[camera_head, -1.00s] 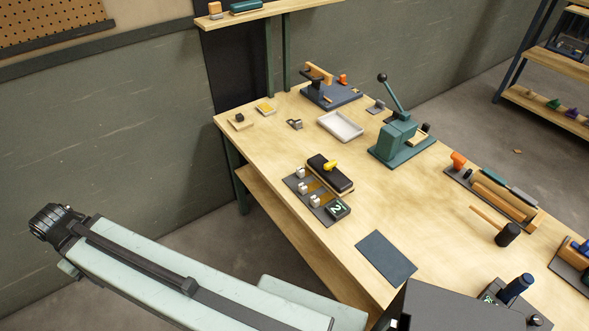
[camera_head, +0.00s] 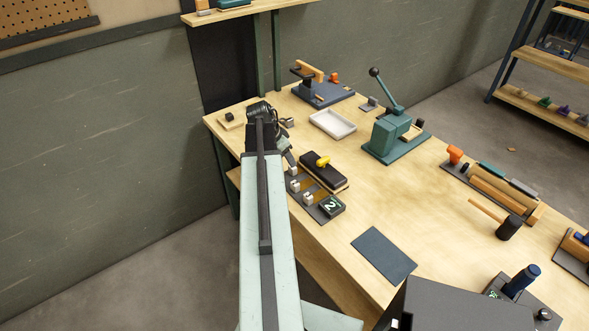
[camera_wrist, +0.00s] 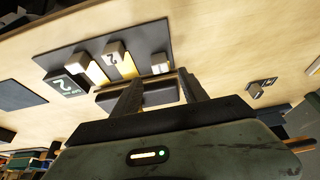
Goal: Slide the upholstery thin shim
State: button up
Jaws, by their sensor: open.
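A dark plate (camera_head: 316,212) lies near the bench's front edge, with yellow strips and several small grey blocks on it. I cannot tell which part is the thin shim. A dark block with a yellow knob (camera_head: 323,171) lies beside the plate. My gripper (camera_wrist: 161,90) is open, its fingers apart near the plate and dark block, nothing clearly held. My arm partly hides the plate's far end in the head view.
A white tray (camera_head: 332,124), a green lever press (camera_head: 393,138) and a blue-grey fixture (camera_head: 323,94) stand farther back. A dark mat (camera_head: 384,255) lies at the front, and a mallet (camera_head: 508,227) to its right. The bench between the press and mat is clear.

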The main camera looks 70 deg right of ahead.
aim_at(300, 166)
jog(key=shift+s+d+f+b, duration=0.2)
jog(key=shift+f+b, duration=0.3)
jog(key=b+x, duration=0.6)
jog(key=x, duration=0.1)
jog(key=shift+a, duration=0.1)
jog(key=shift+r, duration=0.1)
grip_shut()
dwell(0.8)
